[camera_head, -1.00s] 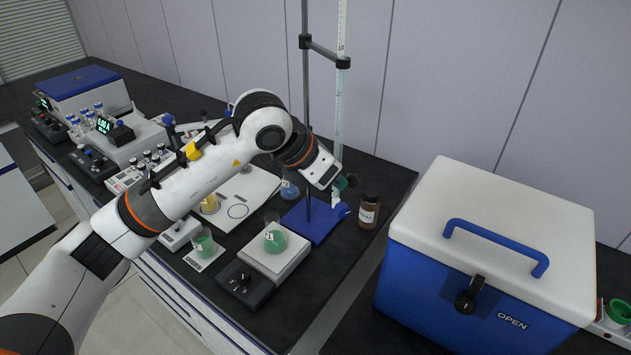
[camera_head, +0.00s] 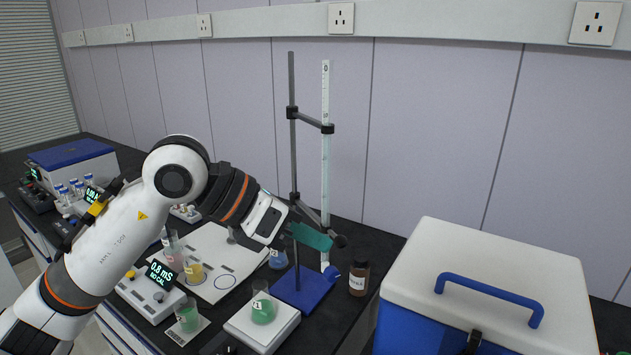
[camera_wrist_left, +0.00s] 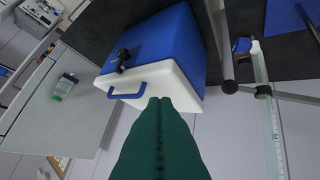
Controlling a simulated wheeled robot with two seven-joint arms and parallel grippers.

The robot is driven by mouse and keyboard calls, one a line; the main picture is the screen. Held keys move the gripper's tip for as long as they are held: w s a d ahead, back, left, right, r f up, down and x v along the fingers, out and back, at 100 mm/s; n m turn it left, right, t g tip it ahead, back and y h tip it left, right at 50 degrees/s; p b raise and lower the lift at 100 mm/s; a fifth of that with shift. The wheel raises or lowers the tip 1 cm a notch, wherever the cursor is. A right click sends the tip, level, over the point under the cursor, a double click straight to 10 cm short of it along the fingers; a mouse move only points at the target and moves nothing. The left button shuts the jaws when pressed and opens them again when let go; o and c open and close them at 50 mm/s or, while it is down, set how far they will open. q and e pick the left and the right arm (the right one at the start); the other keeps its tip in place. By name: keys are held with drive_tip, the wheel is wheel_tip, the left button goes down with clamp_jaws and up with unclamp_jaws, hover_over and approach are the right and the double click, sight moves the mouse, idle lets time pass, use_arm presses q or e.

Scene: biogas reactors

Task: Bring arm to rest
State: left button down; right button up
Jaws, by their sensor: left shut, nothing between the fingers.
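My left arm comes in from the left. Its gripper (camera_head: 328,243) has teal fingers pressed together with nothing between them, in front of the burette stand in the head view. The shut fingers also fill the lower middle of the left wrist view (camera_wrist_left: 160,103). The stand has a dark rod (camera_head: 293,120), a blue base (camera_head: 305,292) and a clear graduated burette (camera_head: 326,170) with a blue stopcock. I cannot tell whether the fingers touch the stand. My right gripper is not in view.
A white-lidded blue cool box (camera_head: 500,275) stands at the right. A brown bottle (camera_head: 358,279) is beside the stand. A beaker with green liquid (camera_head: 263,309) sits on a white plate, and another green beaker (camera_head: 187,316) is to its left. A meter (camera_head: 150,297) is further left.

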use_arm(q)
drive_tip(key=s+d+r+n+g+h, duration=0.2)
drive_tip(key=s+d+r+g+h, duration=0.25)
drive_tip(key=h, duration=0.65)
drive_tip(key=w+a+n+t+y, duration=0.25)
drive_tip(key=a+n+t, duration=0.55)
drive_tip(key=n+t, duration=1.2)
drive_tip(key=w+a+f+n+y, duration=0.1)
drive_tip(key=a+f+n+y, duration=0.5)
drive_tip(key=f+n+y, duration=0.4)
drive_tip(key=w+a+f+n+y, duration=0.2)
drive_tip(key=a+f+n+y, duration=0.4)
drive_tip(key=f+n+y, duration=0.4)
drive_tip(key=s+a+f+n+g, duration=0.1)
drive_tip(key=s+f+g, duration=0.35)
drive_tip(key=f, duration=0.35)
drive_tip(key=s+a+f+n+g, duration=0.1)
drive_tip(key=s+a+f+g, duration=0.1)
drive_tip(key=s+f+g, duration=0.4)
drive_tip(key=s+f+n+g+h, duration=0.15)
drive_tip(key=s+f+g, duration=0.35)
drive_tip(key=s+f, duration=0.8)
drive_tip(key=f, duration=1.1)
drive_tip(key=s+f, duration=0.2)
drive_tip(key=f, duration=1)
drive_tip(key=s+a+f+g, duration=0.2)
drive_tip(key=s+f, duration=1.3)
drive_tip(key=shift+s+f+m, duration=0.3)
drive_tip(key=shift+m, duration=0.05)
